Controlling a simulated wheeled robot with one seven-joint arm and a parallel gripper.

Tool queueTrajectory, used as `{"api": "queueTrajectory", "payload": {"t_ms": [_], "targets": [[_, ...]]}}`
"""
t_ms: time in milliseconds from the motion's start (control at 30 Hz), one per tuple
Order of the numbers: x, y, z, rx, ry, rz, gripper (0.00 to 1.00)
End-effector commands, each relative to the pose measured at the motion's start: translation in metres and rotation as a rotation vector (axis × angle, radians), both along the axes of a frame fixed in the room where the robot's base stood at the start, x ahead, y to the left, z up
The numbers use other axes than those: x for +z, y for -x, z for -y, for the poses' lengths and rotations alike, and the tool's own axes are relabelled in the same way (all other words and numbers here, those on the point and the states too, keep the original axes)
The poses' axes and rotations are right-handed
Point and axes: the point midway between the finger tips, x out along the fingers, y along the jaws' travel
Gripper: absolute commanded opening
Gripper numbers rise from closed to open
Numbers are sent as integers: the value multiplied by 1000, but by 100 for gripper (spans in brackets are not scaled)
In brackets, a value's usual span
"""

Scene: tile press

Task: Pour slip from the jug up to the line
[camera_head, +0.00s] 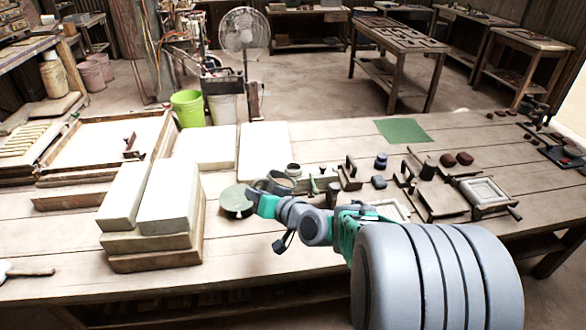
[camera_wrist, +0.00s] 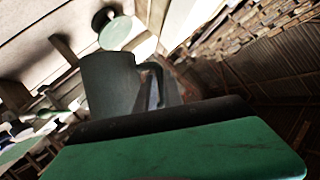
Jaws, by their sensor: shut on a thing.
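The jug (camera_wrist: 112,85) is a dark grey-green vessel with a side handle (camera_wrist: 154,85) in the wrist view. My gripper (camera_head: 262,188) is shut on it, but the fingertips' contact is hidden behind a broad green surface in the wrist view. In the head view my gripper is above the table beside a round green disc (camera_head: 236,203); the jug is hard to separate from it there. The line and any slip cannot be made out.
Pale slabs (camera_head: 170,200) are stacked left of my gripper, with flat white slabs (camera_head: 265,150) behind. Small tools, blocks and a framed press (camera_head: 482,192) crowd the table to the right. A green sheet (camera_head: 402,131) lies at the back; bare planks surround it.

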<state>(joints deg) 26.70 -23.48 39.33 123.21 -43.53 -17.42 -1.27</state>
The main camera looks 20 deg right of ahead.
Motion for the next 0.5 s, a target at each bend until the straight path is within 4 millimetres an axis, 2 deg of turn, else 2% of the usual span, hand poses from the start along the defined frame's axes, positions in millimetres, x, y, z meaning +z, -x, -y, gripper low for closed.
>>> {"api": "queueTrajectory", "payload": {"t_ms": [500], "targets": [[4,-15,5,0,-2,8,0]]}}
